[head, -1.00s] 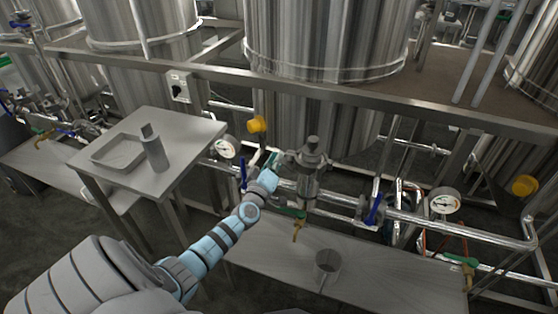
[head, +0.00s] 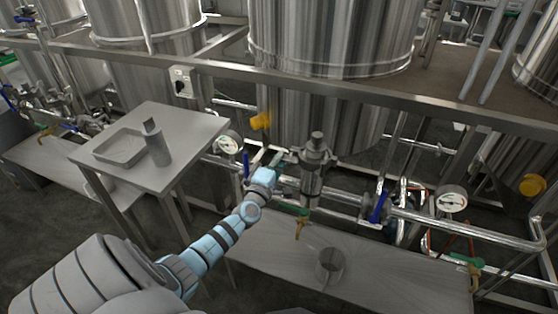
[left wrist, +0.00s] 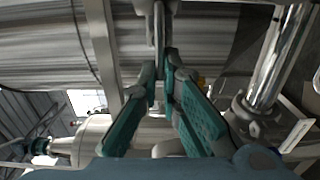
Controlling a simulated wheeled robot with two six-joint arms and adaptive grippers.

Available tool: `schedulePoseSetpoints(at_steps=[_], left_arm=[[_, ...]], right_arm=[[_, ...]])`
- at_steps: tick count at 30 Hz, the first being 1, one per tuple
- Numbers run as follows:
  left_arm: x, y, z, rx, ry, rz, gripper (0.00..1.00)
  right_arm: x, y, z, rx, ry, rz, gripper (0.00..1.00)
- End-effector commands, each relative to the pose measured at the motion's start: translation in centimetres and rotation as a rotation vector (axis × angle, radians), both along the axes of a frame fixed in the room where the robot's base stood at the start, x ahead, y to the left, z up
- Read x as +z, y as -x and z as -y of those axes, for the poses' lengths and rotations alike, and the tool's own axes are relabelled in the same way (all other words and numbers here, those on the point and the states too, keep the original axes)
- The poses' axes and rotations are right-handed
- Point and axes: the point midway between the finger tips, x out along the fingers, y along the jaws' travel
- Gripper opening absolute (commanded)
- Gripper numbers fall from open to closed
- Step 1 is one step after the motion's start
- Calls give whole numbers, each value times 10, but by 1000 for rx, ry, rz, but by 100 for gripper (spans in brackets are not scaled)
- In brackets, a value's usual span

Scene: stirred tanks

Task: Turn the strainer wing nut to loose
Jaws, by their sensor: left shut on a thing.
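The strainer (head: 313,172) is a steel upright body with a grey knob on top, set in the pipe line at the middle of the head view. My left gripper (head: 279,158) reaches its left side, near the top clamp. In the left wrist view my left gripper's teal fingers (left wrist: 165,80) close at their tips on a small grey part, the wing nut (left wrist: 159,38), which runs up between them. In the head view the wing nut is too small and too covered to make out. My right gripper is not in view.
A metal cup (head: 331,265) stands on the low bench (head: 270,252). Pipes, blue-handled valves (head: 378,207) and gauges (head: 451,199) flank the strainer.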

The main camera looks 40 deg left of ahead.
Motion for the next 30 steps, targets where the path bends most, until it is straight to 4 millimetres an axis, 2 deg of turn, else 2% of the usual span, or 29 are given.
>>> schedulePoseSetpoints(at_steps=[11, 13, 14, 23, 26, 30], left_arm=[[0, 0, 0, 0, 5, 2, 0], [0, 0, 0, 0, 5, 2, 12], [0, 0, 0, 0, 5, 2, 14], [0, 1, 0, 0, 4, 1, 14], [0, 11, 4, 0, 3, 3, 14], [-1, 43, 15, -3, 3, -1, 14]], right_arm=[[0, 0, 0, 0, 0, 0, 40], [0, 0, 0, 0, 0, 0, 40], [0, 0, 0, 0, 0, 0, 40], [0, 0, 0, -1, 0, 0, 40], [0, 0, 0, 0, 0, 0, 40], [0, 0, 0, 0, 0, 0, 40]])
